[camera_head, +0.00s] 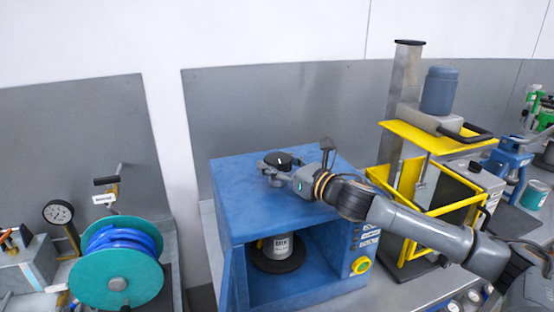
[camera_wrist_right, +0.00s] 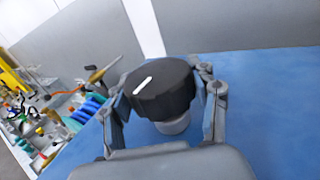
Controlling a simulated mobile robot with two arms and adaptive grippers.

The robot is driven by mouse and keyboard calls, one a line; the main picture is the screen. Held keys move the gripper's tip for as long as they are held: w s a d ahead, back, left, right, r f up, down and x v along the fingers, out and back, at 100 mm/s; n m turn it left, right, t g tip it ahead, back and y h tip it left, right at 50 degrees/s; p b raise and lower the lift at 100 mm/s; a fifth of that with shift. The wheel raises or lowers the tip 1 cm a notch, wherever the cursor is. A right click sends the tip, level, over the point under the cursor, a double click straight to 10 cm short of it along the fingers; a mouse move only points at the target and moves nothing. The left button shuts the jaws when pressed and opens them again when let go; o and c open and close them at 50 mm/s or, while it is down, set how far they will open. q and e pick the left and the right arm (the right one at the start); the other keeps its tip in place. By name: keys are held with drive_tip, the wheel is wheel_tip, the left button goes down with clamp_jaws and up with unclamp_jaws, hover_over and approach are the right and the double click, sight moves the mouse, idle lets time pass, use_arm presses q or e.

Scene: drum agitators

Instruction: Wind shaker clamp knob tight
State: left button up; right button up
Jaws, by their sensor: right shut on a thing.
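The clamp knob (camera_head: 281,159) is black with a white mark and sits on top of the blue shaker (camera_head: 237,200). It also shows large in the right wrist view (camera_wrist_right: 160,92), on a short grey stem (camera_wrist_right: 173,126). My right gripper (camera_head: 276,166) reaches in from the right, with one finger on each side of the knob, shut on it. In the right wrist view the white mark slants up to the right. A grey can (camera_head: 284,252) stands on a dark round plate (camera_head: 262,264) inside the shaker's open front. My left gripper is not in view.
A teal reel with blue hose (camera_head: 117,277) and a pressure gauge (camera_head: 58,212) are at the left. The shaker top around the knob is clear.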

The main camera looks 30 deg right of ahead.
drive_tip(key=shift+r+n+g+y+p, duration=0.1)
drive_tip(key=shift+n+g+y+p, duration=0.3)
drive_tip(key=shift+n+y, duration=0.75)
drive_tip(key=shift+y, duration=0.35)
drive_tip(key=o, duration=1.2)
drive_tip(key=shift+c, duration=0.2)
drive_tip(key=shift+s+d+f, duration=0.25)
drive_tip(key=shift+s, duration=0.4)
drive_tip(key=shift+v, duration=5.3)
